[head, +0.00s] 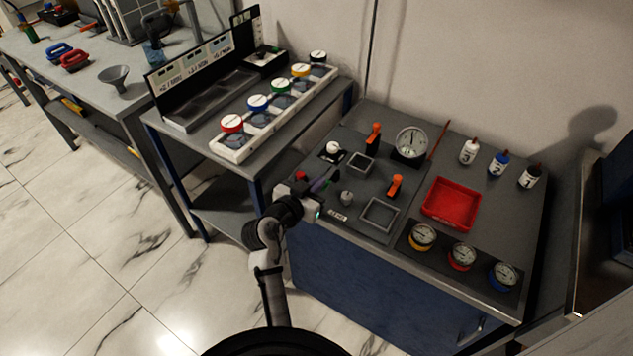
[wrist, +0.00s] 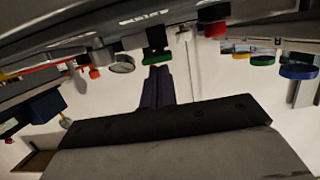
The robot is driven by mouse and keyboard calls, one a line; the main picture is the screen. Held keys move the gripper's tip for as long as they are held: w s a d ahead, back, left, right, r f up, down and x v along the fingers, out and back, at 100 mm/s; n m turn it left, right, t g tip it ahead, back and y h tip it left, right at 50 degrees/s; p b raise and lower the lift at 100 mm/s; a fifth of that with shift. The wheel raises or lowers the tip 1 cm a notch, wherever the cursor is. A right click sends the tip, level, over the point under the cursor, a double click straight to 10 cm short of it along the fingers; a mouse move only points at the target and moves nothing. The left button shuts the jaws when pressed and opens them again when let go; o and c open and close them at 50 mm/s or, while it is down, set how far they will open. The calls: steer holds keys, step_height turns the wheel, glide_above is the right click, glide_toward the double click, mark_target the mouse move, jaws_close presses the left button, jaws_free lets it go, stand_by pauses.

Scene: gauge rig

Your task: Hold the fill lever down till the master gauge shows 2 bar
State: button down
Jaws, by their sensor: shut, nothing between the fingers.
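The master gauge (head: 411,142) appears to be the large white dial at the back of the grey bench top. Its needle looks near upright, but the scale is too small to read. My gripper (head: 328,181) is at the bench's left side, its dark fingers shut and empty. A green-ended part (head: 336,173), possibly the fill lever, lies close to the fingertips. In the wrist view, which looks inverted, the green pad (wrist: 157,58) is right at the tips of my shut fingers (wrist: 157,72). I cannot tell whether they touch or whether the lever is pressed.
Two orange handles (head: 374,132) (head: 395,185), a red knob (head: 301,176) and a grey knob (head: 346,197) stand close by. A red tray (head: 451,203), small gauges (head: 461,257) and numbered bottles (head: 498,163) are to the right. A rack of coloured-lid jars (head: 281,95) stands left.

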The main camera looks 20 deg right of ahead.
steer(key=shift+f, duration=0.1)
steer(key=f+b, duration=0.1)
steer(key=b, duration=0.2)
steer(key=shift+f+b, duration=0.1)
steer(key=shift+b, duration=0.25)
steer(key=f+t+h+b, duration=0.2)
steer(key=b, duration=0.9)
steer(key=shift+s+a, duration=0.1)
steer(key=shift+r+h, duration=0.3)
steer(key=shift+r, duration=0.1)
steer(key=shift+p, duration=0.3)
